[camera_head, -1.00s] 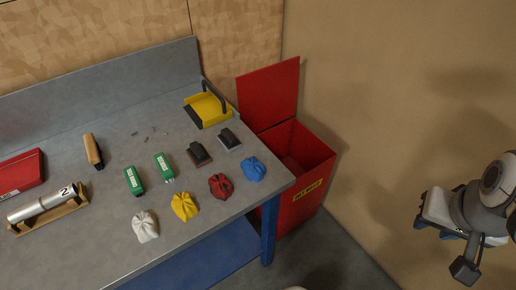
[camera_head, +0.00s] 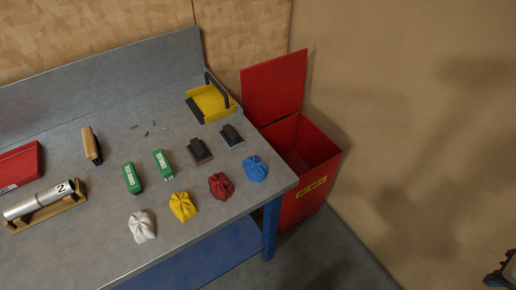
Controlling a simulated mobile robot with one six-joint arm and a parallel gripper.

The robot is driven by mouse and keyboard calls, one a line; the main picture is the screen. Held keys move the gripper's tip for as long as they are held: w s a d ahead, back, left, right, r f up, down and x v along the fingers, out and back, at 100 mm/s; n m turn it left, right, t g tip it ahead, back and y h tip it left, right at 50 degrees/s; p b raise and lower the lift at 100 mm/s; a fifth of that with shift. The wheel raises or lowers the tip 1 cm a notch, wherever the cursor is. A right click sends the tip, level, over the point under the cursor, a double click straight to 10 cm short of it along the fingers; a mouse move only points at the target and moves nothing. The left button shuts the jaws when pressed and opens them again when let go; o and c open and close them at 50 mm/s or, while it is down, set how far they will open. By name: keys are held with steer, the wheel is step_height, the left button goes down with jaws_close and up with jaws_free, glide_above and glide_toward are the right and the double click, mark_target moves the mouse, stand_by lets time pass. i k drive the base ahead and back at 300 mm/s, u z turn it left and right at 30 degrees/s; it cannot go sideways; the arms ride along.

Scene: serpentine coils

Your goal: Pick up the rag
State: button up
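Several crumpled rags lie in a row near the front edge of the grey workbench (camera_head: 95,250). From left to right they are a white rag (camera_head: 142,226), a yellow rag (camera_head: 182,207), a red rag (camera_head: 220,186) and a blue rag (camera_head: 255,168). They sit apart from one another, and nothing touches them. A small dark part of my arm shows at the lower right edge, far from the bench.
An open red bin (camera_head: 316,205) stands at the bench's right end. Behind the rags are two green boxes (camera_head: 132,178), two dark blocks (camera_head: 200,151), a yellow dustpan (camera_head: 212,103) and a wood-handled brush (camera_head: 91,145). A silver cylinder (camera_head: 40,202) on a wooden stand and a red case (camera_head: 20,167) lie left.

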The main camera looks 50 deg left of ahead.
mark_target(221, 188)
steer(key=u, duration=0.1)
steer(key=i, duration=1.05)
steer(key=u, duration=0.25)
steer(key=k, duration=0.1)
steer(key=u, duration=3.15)
steer(key=i, duration=0.45)
steer(key=u, duration=0.1)
steer(key=k, duration=0.85)
steer(key=z, duration=0.2)
steer(key=i, duration=0.5)
steer(key=u, duration=0.1)
